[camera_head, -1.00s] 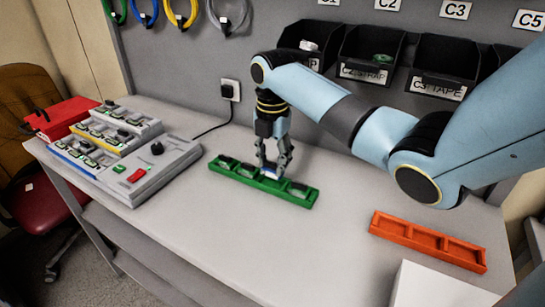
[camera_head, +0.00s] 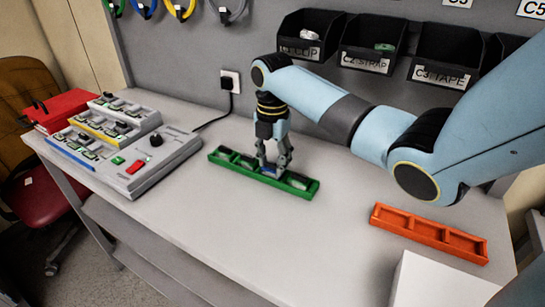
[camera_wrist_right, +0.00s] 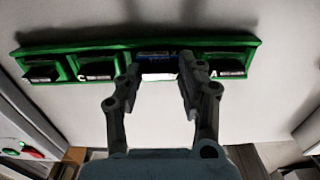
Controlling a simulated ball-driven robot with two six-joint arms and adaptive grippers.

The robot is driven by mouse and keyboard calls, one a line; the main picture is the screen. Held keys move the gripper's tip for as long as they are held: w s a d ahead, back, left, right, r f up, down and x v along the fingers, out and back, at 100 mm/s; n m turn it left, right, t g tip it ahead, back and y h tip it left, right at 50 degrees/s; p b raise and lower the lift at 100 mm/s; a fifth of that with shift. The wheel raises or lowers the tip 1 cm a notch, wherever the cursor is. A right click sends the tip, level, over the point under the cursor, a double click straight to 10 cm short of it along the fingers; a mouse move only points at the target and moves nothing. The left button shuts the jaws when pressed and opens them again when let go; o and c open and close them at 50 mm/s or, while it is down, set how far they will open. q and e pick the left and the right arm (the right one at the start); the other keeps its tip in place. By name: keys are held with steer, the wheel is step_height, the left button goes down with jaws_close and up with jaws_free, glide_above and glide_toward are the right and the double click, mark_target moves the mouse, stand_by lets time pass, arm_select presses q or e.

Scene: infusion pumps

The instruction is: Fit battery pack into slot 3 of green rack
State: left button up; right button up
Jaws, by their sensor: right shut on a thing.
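The green rack (camera_head: 293,190) lies on the table in the middle of the head view, with packs in its other slots. It also crosses the top of the right wrist view (camera_wrist_right: 110,46). My right gripper (camera_head: 270,171) points down at the third slot from the left and is shut on a battery pack (camera_wrist_right: 157,58). The pack shows blue and white between the fingers (camera_wrist_right: 160,80) in the wrist view. It sits low, at or within the slot; the fingers hide its sides and I cannot tell whether it is fully seated. My left gripper is not in view.
An empty orange rack (camera_head: 428,235) lies at the right, near a white box (camera_head: 435,284). A grey charging station (camera_head: 150,170) with switches and a red case (camera_head: 62,110) stand at the left. Black bins (camera_head: 375,42) hang on the back wall. The table in front of the green rack is clear.

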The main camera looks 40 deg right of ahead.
steer(key=shift+f, duration=0.2)
steer(key=o, duration=1.3)
step_height(320, 180, up, 8)
steer(key=shift+f, duration=0.25)
steer(key=shift+f, duration=0.1)
